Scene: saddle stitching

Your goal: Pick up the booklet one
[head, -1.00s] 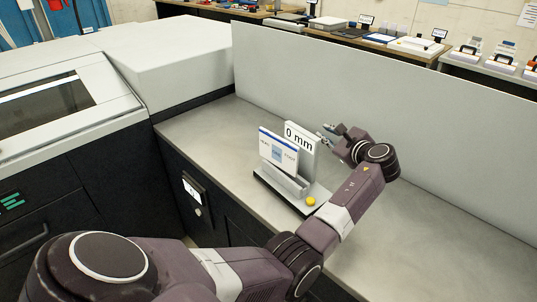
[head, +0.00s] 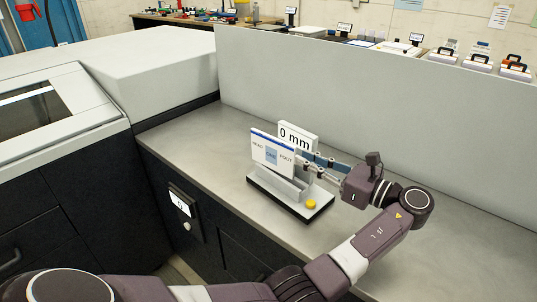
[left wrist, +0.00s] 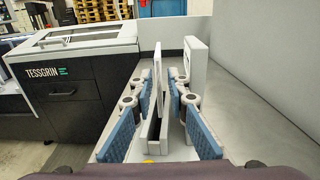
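The booklet (head: 271,150), a thin white upright panel with a blue top edge and the words HEAD, ONE and FOOT, stands in a grey holder (head: 262,183) on the counter. In the left wrist view the booklet (left wrist: 157,72) shows edge-on. My left gripper (head: 308,164) is at the booklet's right end. In the left wrist view its blue-padded fingers (left wrist: 160,92) are apart, one on each side of the booklet, with gaps visible. The right finger is between the booklet and the 0 mm display (head: 298,135). My right gripper is out of view.
A yellow button (head: 311,203) sits at the holder's front right corner. A tall grey panel (head: 400,110) runs along the counter's back. A large white and black machine (head: 70,140) stands at left. The counter (head: 200,140) left of the holder is clear.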

